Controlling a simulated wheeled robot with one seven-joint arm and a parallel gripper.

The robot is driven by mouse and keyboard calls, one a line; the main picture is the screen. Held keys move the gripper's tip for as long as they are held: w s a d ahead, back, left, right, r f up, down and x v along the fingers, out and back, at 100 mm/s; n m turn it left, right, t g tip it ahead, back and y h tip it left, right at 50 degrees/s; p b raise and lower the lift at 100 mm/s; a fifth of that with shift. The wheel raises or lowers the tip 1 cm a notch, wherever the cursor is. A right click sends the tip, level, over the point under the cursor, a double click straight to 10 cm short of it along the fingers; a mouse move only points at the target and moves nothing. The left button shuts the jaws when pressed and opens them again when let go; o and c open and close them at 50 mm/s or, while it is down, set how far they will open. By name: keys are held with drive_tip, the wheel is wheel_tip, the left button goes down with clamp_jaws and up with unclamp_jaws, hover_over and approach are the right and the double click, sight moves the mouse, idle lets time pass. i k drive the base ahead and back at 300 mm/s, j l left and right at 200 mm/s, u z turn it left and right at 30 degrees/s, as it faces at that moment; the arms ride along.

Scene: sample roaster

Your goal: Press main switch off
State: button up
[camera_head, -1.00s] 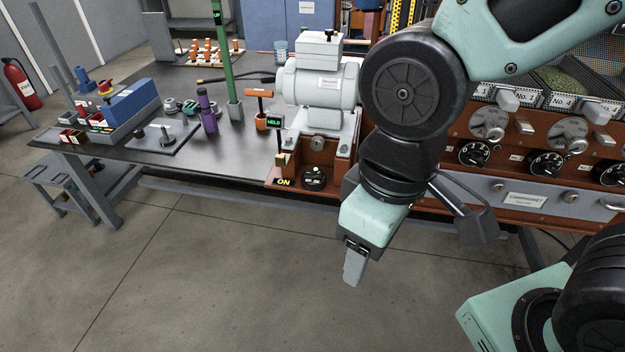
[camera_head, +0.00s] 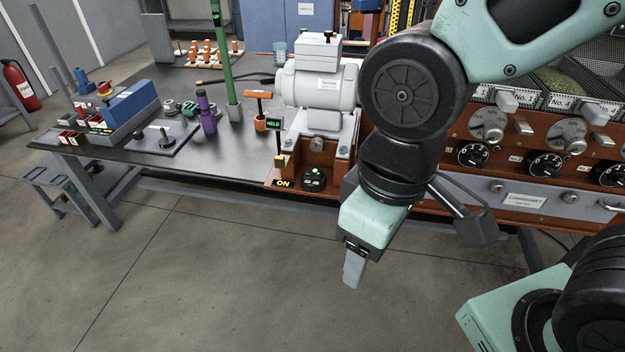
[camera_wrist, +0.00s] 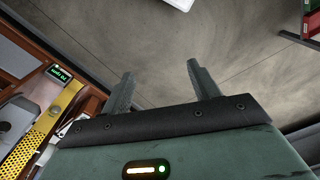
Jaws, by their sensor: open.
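The main switch is not clearly told by any label I can read. A yellow "ON" label (camera_head: 283,184) sits on the brown wooden base below the grey motor (camera_head: 318,85), with a round black control (camera_head: 313,179) bearing a small green mark beside it. A small "HOLD" display (camera_head: 273,124) stands above them. My gripper (camera_head: 354,272) points down over the floor, in front of and right of the label, apart from the bench. In the wrist view my gripper (camera_wrist: 163,90) has its two fingers spread, with nothing between them.
A brown panel with several dials (camera_head: 545,163) runs along the right, with a grey strip below it. The dark bench (camera_head: 190,165) holds a purple bottle (camera_head: 207,113), a green post (camera_head: 226,60) and a blue box (camera_head: 132,103). The floor in front is clear.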

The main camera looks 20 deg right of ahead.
sight(318, 174)
drive_tip(key=i+j+z, duration=0.15)
drive_tip(key=i, duration=0.3)
drive_tip(key=i+j+z, duration=0.15)
drive_tip(key=i+j, duration=0.25)
drive_tip(key=i, duration=0.05)
